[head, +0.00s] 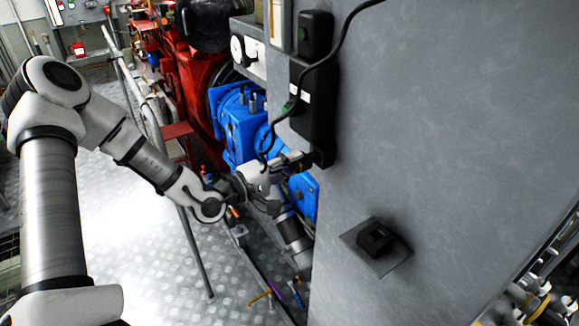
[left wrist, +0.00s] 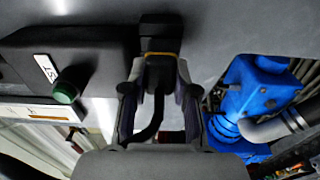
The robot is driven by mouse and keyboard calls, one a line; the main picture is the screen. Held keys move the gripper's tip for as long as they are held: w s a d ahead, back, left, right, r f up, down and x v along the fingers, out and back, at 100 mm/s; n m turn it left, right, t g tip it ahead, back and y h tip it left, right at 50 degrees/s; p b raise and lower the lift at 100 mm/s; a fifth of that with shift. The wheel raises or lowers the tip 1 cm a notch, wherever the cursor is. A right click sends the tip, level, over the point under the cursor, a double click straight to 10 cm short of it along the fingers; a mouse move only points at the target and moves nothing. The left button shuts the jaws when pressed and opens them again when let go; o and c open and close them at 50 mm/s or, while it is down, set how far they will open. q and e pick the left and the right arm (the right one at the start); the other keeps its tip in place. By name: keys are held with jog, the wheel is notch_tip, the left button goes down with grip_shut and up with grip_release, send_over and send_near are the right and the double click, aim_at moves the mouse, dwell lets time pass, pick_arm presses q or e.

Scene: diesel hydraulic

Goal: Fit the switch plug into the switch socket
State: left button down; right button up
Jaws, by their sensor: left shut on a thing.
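My left gripper (head: 300,160) is beside the grey panel, at the lower end of a tall black box. In the left wrist view its two fingers (left wrist: 157,85) are shut on the black switch plug (left wrist: 160,72), one on each side. A black cable (left wrist: 152,128) runs down from the plug between the fingers. A black block (left wrist: 161,22), which looks like the switch socket, is in line with the plug, with a thin orange line at the border. I cannot tell whether they are joined or only touching. In the head view the plug is mostly hidden by the gripper. My right gripper is out of view.
The black box (head: 314,105) on the panel carries a green button (left wrist: 65,92). The cable (head: 345,35) loops in front of it. A black block (head: 374,237) sits on a square plate lower right. Blue machinery (head: 240,125) and a railing stand close to my arm.

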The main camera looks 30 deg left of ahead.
pick_arm(q)
jog(key=shift+b+x, duration=0.95)
jog(key=shift+x, duration=0.15)
jog(key=c, duration=0.8)
grip_release()
jog(key=shift+s, duration=0.1)
